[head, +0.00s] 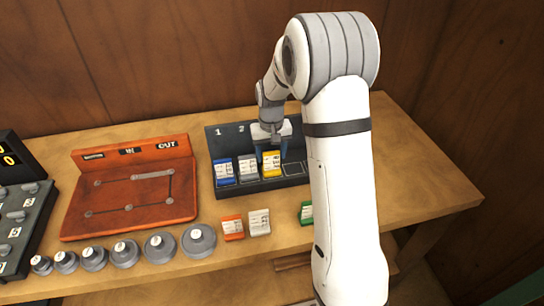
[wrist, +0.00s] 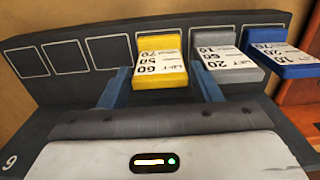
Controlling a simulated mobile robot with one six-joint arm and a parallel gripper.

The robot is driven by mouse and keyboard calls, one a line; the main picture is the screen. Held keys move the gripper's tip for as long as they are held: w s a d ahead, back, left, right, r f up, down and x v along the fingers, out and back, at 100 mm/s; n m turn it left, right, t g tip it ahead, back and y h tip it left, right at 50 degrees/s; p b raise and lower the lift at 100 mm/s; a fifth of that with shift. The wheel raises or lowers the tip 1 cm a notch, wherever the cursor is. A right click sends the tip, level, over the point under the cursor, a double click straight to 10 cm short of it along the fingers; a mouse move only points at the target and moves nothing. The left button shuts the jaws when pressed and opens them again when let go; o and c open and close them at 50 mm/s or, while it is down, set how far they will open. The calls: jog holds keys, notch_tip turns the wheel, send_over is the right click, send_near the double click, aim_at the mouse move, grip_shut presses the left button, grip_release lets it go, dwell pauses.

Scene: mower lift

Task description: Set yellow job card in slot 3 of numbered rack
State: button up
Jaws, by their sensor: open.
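The yellow job card (head: 271,164) stands in the third place from the left of the dark numbered rack (head: 226,134), right of a grey card (head: 248,168) and a blue card (head: 223,172). My gripper (head: 272,147) is over the yellow card, and my arm hides part of the rack's right side. In the wrist view the yellow card (wrist: 160,68) lies between my two blue fingers (wrist: 161,90), which are open with gaps at its sides. The card's foot in the slot is hidden.
An orange card (head: 232,227), a white card (head: 259,222) and a partly hidden green card (head: 306,213) lie in front of the rack. A red-brown board (head: 130,205) and several grey weights (head: 199,240) are to the left. The right table end looks clear.

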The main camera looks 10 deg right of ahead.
notch_tip(320, 180, up, 10)
jog(key=b, duration=0.1)
jog(key=s+r+t, duration=0.1)
jog(key=s+r, duration=0.1)
jog(key=s, duration=1.2)
jog(key=s+r+t, duration=0.2)
jog(key=s, duration=1.2)
